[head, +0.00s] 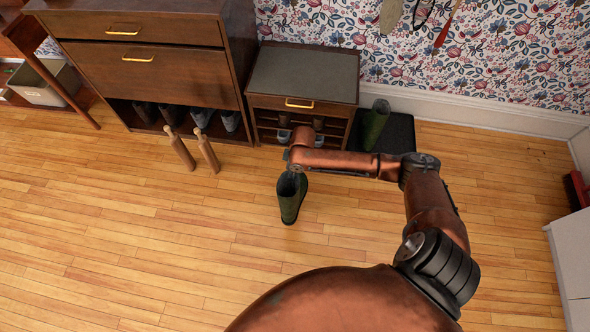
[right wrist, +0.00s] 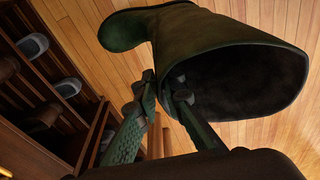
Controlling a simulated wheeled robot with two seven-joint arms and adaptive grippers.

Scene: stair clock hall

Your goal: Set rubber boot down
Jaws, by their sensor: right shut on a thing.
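A dark green rubber boot (head: 290,204) is upright over the wooden floor, in front of the small cabinet. My right gripper (head: 295,170) is at the top of its shaft and shut on the rim. In the right wrist view the boot (right wrist: 215,40) shows its wide dark opening, with the foot at upper left. There the right gripper's fingers (right wrist: 166,92) pinch the shaft's edge. I cannot tell whether the sole touches the floor. A second green boot (head: 375,124) stands on a black mat (head: 401,142) right of the cabinet. My left gripper is not in view.
The small cabinet (head: 304,73) has a grey top and shoes on its shelves. A larger wooden cabinet (head: 142,75) holds several shoes below. Two wooden pieces (head: 207,152) stand in front of it. A white unit (head: 573,255) is at right. Open floor lies left and front.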

